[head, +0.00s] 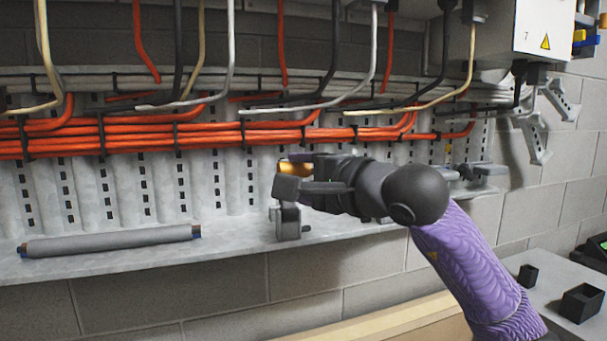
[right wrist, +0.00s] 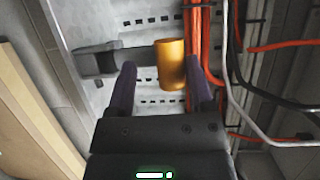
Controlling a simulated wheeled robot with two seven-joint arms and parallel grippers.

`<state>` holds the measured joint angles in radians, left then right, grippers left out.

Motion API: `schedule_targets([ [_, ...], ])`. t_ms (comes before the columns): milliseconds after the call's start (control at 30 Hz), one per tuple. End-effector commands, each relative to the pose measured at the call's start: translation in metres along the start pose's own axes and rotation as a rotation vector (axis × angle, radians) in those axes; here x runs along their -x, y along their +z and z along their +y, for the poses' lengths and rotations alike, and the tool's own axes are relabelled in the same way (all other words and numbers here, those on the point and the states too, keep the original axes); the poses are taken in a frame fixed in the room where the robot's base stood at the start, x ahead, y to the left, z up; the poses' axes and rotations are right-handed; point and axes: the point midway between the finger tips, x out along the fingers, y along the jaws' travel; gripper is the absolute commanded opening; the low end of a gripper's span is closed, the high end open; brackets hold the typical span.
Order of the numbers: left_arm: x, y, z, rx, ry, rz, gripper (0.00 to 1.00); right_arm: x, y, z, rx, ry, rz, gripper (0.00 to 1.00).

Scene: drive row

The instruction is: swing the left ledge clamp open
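The left ledge clamp (head: 288,224) is a grey metal clamp on the ledge's front edge, with an orange-yellow handle (head: 293,168). My right gripper (head: 310,176) is at the clamp's upper part and hides some of it. In the right wrist view the handle (right wrist: 172,66) lies between the two fingers of my right gripper (right wrist: 161,82). There is a clear gap on its left side; the right finger is close to it, and I cannot tell whether they touch. The clamp's grey arm (right wrist: 98,60) runs left from the handle. My left gripper is not in view.
A grey roll (head: 110,242) lies on the ledge (head: 230,240) at the left. A second clamp (head: 480,172) is farther right. Orange cables (head: 200,135) run along the wall above. Two small black bins (head: 582,303) stand on a grey surface at lower right.

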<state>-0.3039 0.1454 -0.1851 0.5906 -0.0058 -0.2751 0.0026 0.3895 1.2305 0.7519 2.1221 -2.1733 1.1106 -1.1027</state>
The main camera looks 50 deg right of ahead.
Motion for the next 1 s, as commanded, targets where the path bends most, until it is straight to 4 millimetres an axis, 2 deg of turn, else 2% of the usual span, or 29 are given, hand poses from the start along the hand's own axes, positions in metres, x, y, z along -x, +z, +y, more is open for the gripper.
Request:
schedule_targets([
  [267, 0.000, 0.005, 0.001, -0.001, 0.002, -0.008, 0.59, 0.001, 0.000, -0.002, 0.001, -0.005, 0.000, 0.73],
  [367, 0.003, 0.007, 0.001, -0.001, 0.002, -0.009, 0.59, 0.007, 0.000, -0.004, -0.001, -0.009, -0.002, 0.73],
  [733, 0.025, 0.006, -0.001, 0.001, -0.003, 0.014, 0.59, 0.086, 0.000, -0.004, -0.002, -0.008, 0.000, 0.73],
  [833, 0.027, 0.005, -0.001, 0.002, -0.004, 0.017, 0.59, 0.097, 0.000, -0.002, -0.001, -0.006, 0.000, 0.73],
  [1000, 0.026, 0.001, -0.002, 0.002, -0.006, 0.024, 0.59, 0.100, 0.000, 0.000, 0.001, -0.002, 0.000, 0.73],
])
